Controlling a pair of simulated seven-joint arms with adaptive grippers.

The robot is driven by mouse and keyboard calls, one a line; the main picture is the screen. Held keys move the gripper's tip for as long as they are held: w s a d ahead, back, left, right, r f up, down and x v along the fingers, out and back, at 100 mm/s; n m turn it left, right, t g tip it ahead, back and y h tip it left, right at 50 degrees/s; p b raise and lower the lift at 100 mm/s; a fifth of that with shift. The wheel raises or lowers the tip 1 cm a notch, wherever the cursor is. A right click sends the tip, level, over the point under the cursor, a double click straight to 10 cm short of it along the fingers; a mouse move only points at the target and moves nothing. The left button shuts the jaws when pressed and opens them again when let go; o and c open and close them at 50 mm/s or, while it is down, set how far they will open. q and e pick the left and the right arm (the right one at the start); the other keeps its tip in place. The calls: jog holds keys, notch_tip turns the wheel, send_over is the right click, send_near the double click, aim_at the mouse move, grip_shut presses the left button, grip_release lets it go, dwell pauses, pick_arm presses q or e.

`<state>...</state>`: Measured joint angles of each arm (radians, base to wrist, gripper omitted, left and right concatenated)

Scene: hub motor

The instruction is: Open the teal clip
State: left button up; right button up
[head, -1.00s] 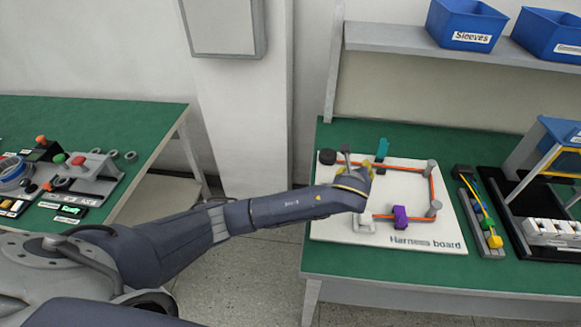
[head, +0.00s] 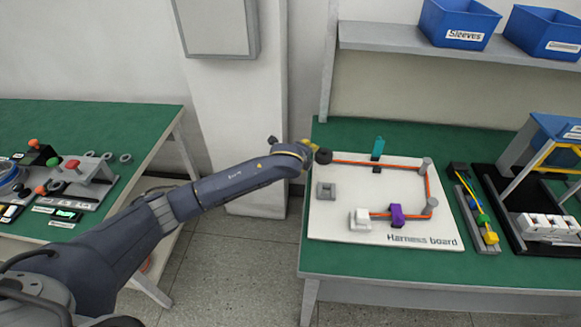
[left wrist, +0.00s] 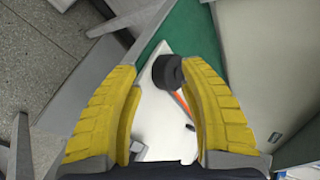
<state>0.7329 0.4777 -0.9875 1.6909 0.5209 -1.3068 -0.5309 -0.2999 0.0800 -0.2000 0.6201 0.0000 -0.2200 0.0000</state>
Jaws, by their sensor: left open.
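The teal clip (head: 378,147) stands upright at the far edge of the white harness board (head: 330,222), by the orange cable (head: 350,163). I cannot tell from here whether its lid is fully raised. My left gripper (head: 308,150) is at the board's far left corner, left of the clip and apart from it. In the left wrist view its yellow fingers (left wrist: 155,110) are spread, with no object gripped between them. A black round end piece (left wrist: 168,72) of the cable shows beyond and between the fingers. My right gripper is not in view.
A purple clip (head: 396,214) and a white clip (head: 360,219) sit along the board's front. Grey posts (head: 426,165) hold the cable at the right. A grey block (head: 326,190) is on the left. A wire fixture (head: 478,210) stands right of the board.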

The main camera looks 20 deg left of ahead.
pick_arm(q)
jog(key=a+f+y, duration=0.1)
jog(key=a+f, duration=0.2)
jog(key=f, duration=0.3)
jog(key=shift+w+f+n+g, duration=0.2)
jog(key=shift+f+n+g, duration=0.1)
jog(key=shift+f, duration=0.1)
jog(key=shift+a, duration=0.15)
